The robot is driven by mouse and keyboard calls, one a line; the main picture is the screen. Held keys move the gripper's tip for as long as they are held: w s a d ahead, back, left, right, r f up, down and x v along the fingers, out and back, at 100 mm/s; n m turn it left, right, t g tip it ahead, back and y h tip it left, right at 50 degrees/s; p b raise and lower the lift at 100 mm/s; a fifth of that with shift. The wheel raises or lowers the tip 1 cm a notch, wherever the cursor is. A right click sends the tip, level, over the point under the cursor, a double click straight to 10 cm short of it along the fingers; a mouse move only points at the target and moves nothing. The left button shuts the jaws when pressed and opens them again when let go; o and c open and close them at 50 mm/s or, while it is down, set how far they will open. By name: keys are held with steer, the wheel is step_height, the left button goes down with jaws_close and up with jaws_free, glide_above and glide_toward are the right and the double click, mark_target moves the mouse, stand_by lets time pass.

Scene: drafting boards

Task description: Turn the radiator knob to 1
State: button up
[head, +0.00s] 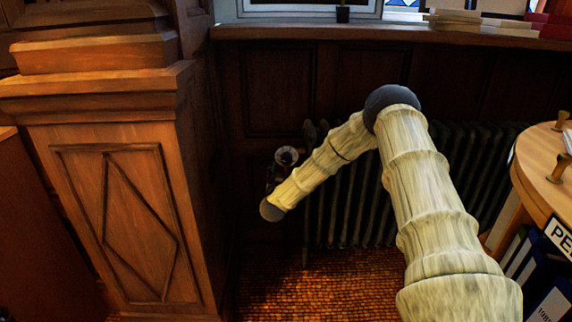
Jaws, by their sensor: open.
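The radiator (352,205) is dark and ribbed and stands against the wood panelling, partly behind my arm. A small round pale grey knob (287,157) with a dark centre shows at its left end. Its markings are too small to read, so its setting cannot be told. My pale segmented arm reaches in from the lower right, bends at a dark joint and slopes down left to a dark rounded end just below the knob. Small dark reddish shapes between that end and the knob are unclear.
A wooden pillar (125,215) stands close on the left. A wooden ledge (300,32) with books (478,20) runs above the radiator. A round-edged table (550,185) with binders (530,262) below it is at right. Some brown tiled floor (300,285) is clear.

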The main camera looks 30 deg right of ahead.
mark_target(286, 162)
steer(key=b+x, duration=0.1)
steer(key=x, duration=0.7)
steer(key=shift+d+f, duration=0.1)
steer(key=c, duration=1)
